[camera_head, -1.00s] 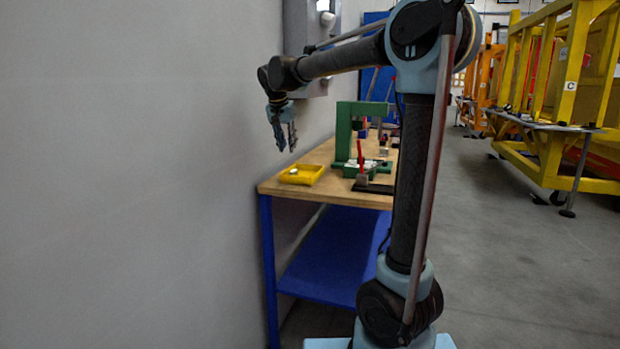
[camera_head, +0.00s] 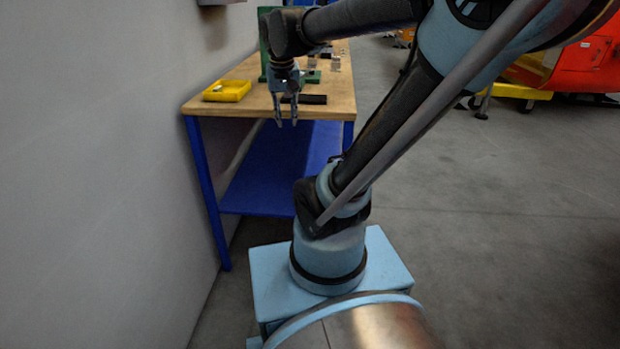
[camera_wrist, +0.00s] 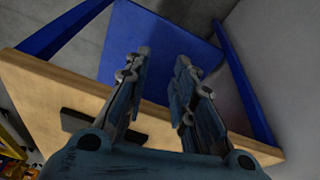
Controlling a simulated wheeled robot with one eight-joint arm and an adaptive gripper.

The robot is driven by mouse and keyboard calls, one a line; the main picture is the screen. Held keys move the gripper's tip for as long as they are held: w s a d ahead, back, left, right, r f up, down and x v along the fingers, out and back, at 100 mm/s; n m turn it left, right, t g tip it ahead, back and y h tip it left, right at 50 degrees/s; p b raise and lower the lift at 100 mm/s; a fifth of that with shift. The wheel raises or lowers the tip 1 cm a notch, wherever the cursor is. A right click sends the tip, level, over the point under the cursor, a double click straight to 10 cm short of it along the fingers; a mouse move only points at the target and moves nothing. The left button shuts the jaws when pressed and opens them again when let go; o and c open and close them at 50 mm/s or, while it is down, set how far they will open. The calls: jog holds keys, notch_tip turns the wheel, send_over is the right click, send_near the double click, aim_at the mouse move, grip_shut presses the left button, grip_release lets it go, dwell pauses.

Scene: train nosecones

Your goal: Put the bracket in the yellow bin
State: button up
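The yellow bin (camera_head: 227,91) sits on the near left corner of the wooden workbench (camera_head: 225,106). A small pale grey-white piece (camera_head: 217,88) lies inside it; it is too small to tell whether it is the bracket. My gripper (camera_head: 287,123) points down in front of the bench's near edge, right of the bin and apart from it. In the wrist view its two fingers (camera_wrist: 164,58) are parted with nothing between them. No bracket can be clearly made out elsewhere; my arm hides part of the bench top.
A dark flat piece (camera_head: 313,99) lies on the bench behind my gripper; a green frame (camera_head: 264,48) stands farther back, partly hidden by my arm. A blue lower shelf (camera_head: 270,185) is under the bench. A wall runs along the left.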

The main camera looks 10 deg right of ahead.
jog(key=s+d+f+n, duration=0.1)
jog(key=s+d+f, duration=0.3)
jog(key=s+f, duration=0.9)
jog(key=shift+s+f+n+y, duration=0.3)
jog(key=shift+s+f+y, duration=0.1)
jog(key=shift+f, duration=0.2)
jog(key=shift+w, duration=0.15)
